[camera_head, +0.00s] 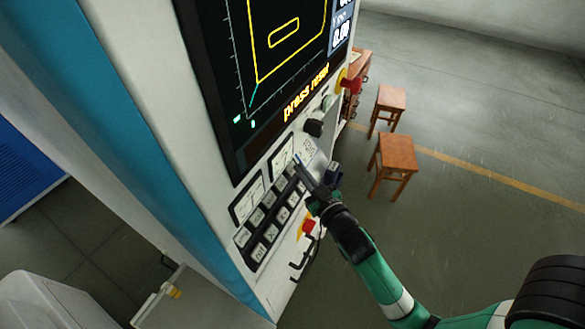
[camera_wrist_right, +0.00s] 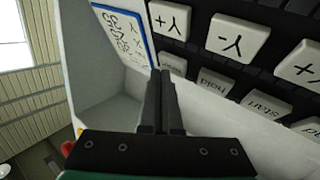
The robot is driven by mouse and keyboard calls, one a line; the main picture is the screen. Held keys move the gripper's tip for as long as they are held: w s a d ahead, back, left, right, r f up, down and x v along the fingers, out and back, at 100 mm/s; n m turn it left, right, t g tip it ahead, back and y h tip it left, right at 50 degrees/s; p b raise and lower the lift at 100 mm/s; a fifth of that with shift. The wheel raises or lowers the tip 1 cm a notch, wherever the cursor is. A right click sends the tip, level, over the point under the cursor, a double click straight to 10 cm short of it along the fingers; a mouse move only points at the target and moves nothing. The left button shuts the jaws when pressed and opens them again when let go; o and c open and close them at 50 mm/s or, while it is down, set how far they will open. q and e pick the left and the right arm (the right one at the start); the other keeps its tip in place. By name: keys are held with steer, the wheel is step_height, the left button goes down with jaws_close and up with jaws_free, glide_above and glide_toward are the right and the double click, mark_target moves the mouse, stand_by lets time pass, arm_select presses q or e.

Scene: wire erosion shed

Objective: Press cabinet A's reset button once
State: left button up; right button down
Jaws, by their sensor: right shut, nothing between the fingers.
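A white and blue cabinet (camera_head: 150,60) has a dark screen (camera_head: 280,50) showing yellow lines and the text "press reset". Below the screen is a panel of pale keys (camera_head: 268,198). My right gripper (camera_head: 303,170) is shut and empty, its fingers pointing at the upper right end of the keys. In the right wrist view its fingertips (camera_wrist_right: 161,76) overlap the lower edge of a pale key (camera_wrist_right: 173,66) whose label I cannot read; contact cannot be told. Beside that key are "hold" (camera_wrist_right: 214,82) and "start" (camera_wrist_right: 266,104) keys. No cabinet letter is readable. My left gripper is out of view.
A red knob (camera_head: 351,86) and a dark knob (camera_head: 314,127) stick out near the screen's lower right. A red and yellow switch (camera_head: 308,226) is below the keys. Two wooden stools (camera_head: 396,155) (camera_head: 390,98) stand on the floor, which is otherwise open at right.

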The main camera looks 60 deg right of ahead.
steer(key=shift+w+f+b, duration=0.25)
steer(key=shift+w+b, duration=0.05)
steer(key=shift+b, duration=0.05)
stand_by(0.3)
stand_by(0.4)
steer(key=shift+s+r+p, duration=0.3)
steer(key=shift+r+p, duration=0.05)
steer(key=shift+p, duration=0.2)
steer(key=shift+s+r, duration=0.15)
steer(key=shift+s, duration=0.2)
steer(key=shift+r+p, duration=0.1)
steer(key=shift+p, duration=0.25)
steer(key=s+r+p, duration=0.1)
steer(key=s+p, duration=0.1)
steer(key=p, duration=0.1)
steer(key=s+r+p, duration=0.1)
steer(key=s+p, duration=0.1)
steer(key=shift+r, duration=0.35)
